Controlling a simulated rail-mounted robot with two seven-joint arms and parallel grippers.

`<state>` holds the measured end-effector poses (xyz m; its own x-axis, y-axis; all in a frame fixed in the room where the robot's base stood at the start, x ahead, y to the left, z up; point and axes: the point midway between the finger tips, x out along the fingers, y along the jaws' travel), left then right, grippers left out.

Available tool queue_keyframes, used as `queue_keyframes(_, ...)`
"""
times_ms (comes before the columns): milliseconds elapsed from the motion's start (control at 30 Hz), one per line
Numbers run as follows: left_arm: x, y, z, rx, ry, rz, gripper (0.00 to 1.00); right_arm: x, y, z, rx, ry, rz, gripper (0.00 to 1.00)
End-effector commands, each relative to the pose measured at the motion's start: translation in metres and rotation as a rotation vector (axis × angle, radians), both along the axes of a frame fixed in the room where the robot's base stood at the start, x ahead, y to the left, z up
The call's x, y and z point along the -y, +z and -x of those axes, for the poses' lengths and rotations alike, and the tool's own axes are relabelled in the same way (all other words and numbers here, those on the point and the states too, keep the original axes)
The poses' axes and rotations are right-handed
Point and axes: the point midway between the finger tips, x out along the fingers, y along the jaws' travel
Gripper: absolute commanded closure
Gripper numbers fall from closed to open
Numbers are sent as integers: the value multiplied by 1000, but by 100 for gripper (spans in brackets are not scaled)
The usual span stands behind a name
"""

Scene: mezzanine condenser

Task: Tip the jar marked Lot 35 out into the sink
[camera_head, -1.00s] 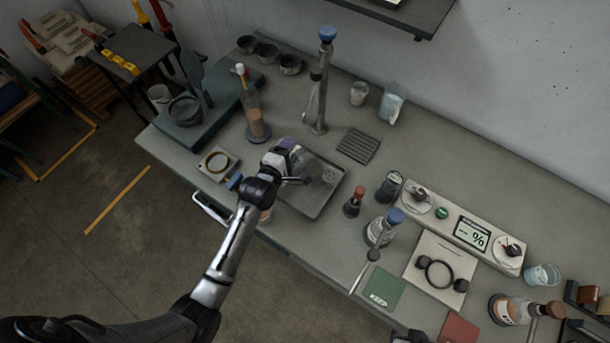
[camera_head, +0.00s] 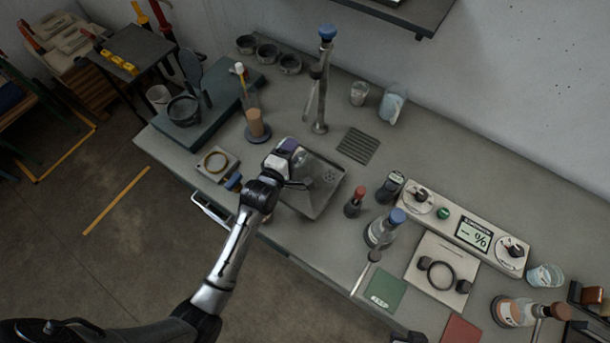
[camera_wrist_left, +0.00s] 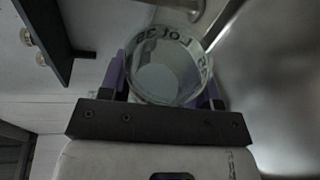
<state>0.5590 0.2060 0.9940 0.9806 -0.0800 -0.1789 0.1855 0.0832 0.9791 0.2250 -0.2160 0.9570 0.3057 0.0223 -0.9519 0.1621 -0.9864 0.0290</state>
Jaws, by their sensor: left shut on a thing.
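The jar marked Lot 35 (camera_wrist_left: 162,75) is a clear glass vessel with dark lettering and something pale inside. It fills the middle of the left wrist view, between the purple fingers. My left gripper (camera_head: 290,150) is shut on it, above the sink's upper left part. In the head view the jar (camera_head: 299,158) is small and partly hidden by the gripper; it looks tilted. The sink (camera_head: 320,204) is a shallow metal basin set in the bench, with drain holes at its right. I cannot tell whether anything is flowing out.
A tall blue-topped tap (camera_head: 319,100) stands behind the sink, with a ribbed drain mat (camera_head: 357,145) to its right. A flask with tan contents (camera_head: 257,125) stands to the left. A red-topped bottle (camera_head: 355,202) and a blue-stoppered flask (camera_head: 383,230) stand to the right.

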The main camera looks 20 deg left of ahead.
Motion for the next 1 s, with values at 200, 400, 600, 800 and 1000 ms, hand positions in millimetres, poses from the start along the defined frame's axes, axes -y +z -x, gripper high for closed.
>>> queue_keyframes(200, 1, 1, -1, 10, 0, -19, 72, 0, 1, 0, 0, 0, 0, 57)
queue_keyframes(400, 1, 2, 0, 17, 1, -37, 72, 1, 2, 0, 1, 2, 4, 57)
queue_keyframes(600, 1, 3, 1, 27, 0, -54, 72, 3, 3, 0, 1, 7, 11, 57)
queue_keyframes(800, 2, 4, 0, 36, 1, -73, 72, 3, 3, 0, 0, 7, 11, 57)
queue_keyframes(1000, 2, 4, 1, 43, 1, -86, 72, 3, 4, 0, 0, 6, 9, 57)
